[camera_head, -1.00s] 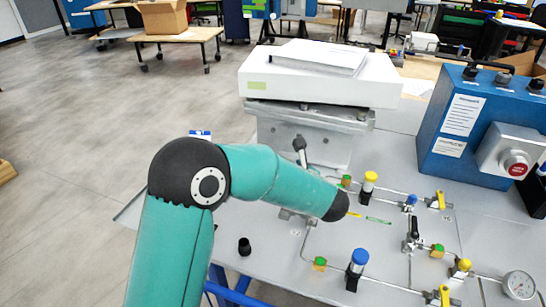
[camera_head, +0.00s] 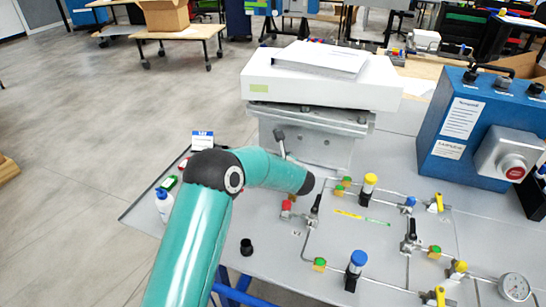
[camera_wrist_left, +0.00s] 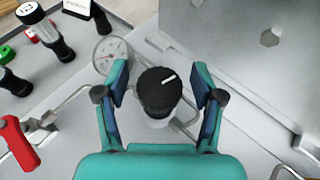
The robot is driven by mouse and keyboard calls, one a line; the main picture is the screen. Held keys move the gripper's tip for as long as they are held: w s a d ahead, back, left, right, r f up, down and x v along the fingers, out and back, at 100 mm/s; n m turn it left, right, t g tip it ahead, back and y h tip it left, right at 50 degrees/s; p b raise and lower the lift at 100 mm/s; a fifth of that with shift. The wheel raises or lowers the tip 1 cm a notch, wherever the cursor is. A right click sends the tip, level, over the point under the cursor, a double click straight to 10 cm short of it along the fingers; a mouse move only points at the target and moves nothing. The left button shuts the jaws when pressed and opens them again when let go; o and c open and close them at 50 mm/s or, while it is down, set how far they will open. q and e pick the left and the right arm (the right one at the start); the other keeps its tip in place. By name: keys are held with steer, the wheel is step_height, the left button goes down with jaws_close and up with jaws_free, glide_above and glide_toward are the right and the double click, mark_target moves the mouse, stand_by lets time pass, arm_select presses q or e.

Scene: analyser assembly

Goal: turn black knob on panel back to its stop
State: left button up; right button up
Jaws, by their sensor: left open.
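The black knob (camera_wrist_left: 160,92) with a white pointer line shows in the left wrist view, on a pale round stem. Its line points up and to the right in that picture. My left gripper (camera_wrist_left: 160,76) is open, with one finger on each side of the knob and gaps still visible between fingers and knob. In the head view my left arm reaches over the panel (camera_head: 330,230), and its forearm hides the fingers and the knob. My right gripper is not in view.
A round gauge (camera_wrist_left: 110,52) stands behind the knob and a red handle (camera_wrist_left: 18,143) lies to the left. A grey metal block (camera_head: 320,145) under a white unit (camera_head: 318,85) is close behind my arm. A blue box (camera_head: 470,125) stands at right.

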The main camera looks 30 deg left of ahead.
arm_select(q)
steer(key=c, duration=1.2)
steer(key=shift+o, duration=0.2)
steer(key=shift+w+n+g+y+b, duration=0.1)
steer(key=shift+n+g+y+b, duration=0.4)
steer(key=shift+n+g, duration=0.15)
steer(key=shift+r+n+g+y, duration=0.1)
steer(key=shift+n+g+y, duration=0.4)
steer(key=shift+n+g, duration=0.6)
steer(key=o, duration=1.2)
steer(key=shift+c, duration=0.2)
steer(key=v, duration=1.2)
